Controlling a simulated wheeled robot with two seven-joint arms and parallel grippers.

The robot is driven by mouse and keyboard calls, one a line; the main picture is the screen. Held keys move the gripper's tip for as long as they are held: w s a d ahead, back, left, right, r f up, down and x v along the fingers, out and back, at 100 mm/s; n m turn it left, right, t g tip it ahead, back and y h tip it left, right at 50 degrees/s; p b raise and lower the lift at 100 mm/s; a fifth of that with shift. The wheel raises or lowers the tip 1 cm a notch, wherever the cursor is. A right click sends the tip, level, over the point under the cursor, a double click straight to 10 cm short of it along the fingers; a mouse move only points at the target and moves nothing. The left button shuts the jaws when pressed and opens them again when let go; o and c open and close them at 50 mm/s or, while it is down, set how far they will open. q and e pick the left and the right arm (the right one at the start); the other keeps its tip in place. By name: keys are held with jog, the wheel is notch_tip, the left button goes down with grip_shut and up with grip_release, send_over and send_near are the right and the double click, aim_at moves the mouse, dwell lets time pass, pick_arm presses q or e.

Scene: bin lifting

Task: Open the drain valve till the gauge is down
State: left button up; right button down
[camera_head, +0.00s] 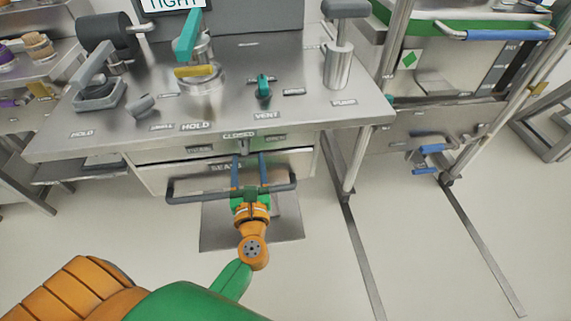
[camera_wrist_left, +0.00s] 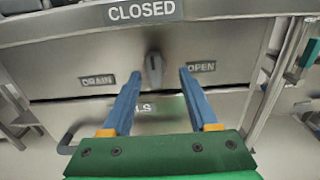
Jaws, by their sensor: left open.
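The drain valve (camera_wrist_left: 154,70) is a small grey lever on the front panel, pointing upright toward the CLOSED label (camera_wrist_left: 141,11). The DRAIN label is on its left and the OPEN label on its right. It shows small in the head view (camera_head: 243,145). My left gripper (camera_head: 249,156) is in front of the panel with its blue fingers open. In the wrist view the fingertips (camera_wrist_left: 160,73) stand on either side of the lever, with gaps between; how near they are in depth is hard to tell. I cannot make out a gauge. My right gripper is not in view.
A dark drawer handle (camera_head: 182,196) runs below the valve, around my left wrist. The steel bench top (camera_head: 225,110) carries a teal lever (camera_head: 188,35), a vent knob (camera_head: 263,87) and a pump handle (camera_head: 338,65). A rack with blue handles (camera_head: 430,150) stands at right.

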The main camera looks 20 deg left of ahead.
aim_at(243, 145)
pick_arm(q)
jog(key=x, duration=0.5)
jog(key=a+x, duration=0.1)
jog(key=x, duration=0.1)
jog(key=shift+s+p, duration=0.15)
jog(key=shift+p, duration=0.25)
jog(key=shift+a, duration=0.1)
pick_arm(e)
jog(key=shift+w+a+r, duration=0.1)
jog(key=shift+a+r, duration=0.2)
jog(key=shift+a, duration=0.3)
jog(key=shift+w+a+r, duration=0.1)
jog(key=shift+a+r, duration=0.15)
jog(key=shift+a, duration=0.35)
pick_arm(q)
jog(key=c, duration=0.9)
grip_shut()
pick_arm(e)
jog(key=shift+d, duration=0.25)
